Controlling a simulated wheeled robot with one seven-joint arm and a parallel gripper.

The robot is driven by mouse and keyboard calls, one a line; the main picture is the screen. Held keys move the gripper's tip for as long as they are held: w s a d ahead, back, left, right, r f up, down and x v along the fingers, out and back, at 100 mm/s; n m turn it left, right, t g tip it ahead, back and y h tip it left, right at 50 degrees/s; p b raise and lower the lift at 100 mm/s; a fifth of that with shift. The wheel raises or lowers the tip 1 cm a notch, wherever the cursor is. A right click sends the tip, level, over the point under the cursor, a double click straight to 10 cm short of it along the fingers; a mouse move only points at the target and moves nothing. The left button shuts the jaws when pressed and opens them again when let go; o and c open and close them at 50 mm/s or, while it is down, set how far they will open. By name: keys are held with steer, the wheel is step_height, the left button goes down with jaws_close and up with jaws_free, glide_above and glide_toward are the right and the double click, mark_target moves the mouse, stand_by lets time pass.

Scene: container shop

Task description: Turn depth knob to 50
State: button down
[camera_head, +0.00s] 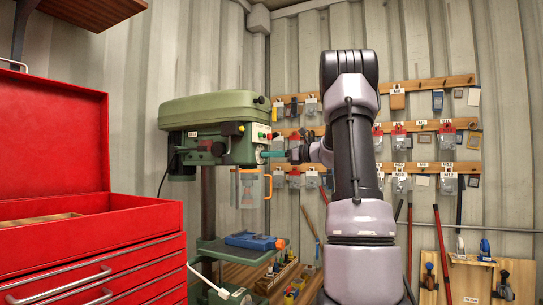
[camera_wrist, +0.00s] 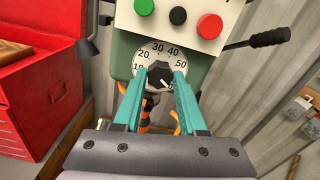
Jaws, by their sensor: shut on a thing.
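The depth knob (camera_wrist: 160,74) is a small black knob in the middle of a pale round dial (camera_wrist: 154,52). The dial shows the numbers 10 to 50, with 50 at its right side. A white mark on the knob points to the lower right, below the 50. My gripper (camera_wrist: 161,76) has its two teal fingers shut on the knob, one on each side. The fingers cover the dial's lower edges. In the head view, my gripper (camera_head: 271,154) reaches the front of the green drill press (camera_head: 225,108), and the knob is too small to make out.
Green, black and red buttons (camera_wrist: 178,16) sit just above the dial. A black lever (camera_wrist: 258,39) sticks out to the right. An orange-framed clear guard (camera_head: 251,188) hangs below the drill head. A red tool chest (camera_head: 90,240) stands at the left.

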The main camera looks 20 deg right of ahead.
steer(key=n, duration=1.2)
steer(key=shift+n, duration=0.4)
steer(key=shift+f, duration=0.1)
steer(key=shift+c, duration=2.3)
jaws_free()
steer(key=shift+s, duration=0.15)
steer(key=v, duration=1)
steer(key=shift+s+d, duration=0.2)
steer(key=shift+d, duration=0.05)
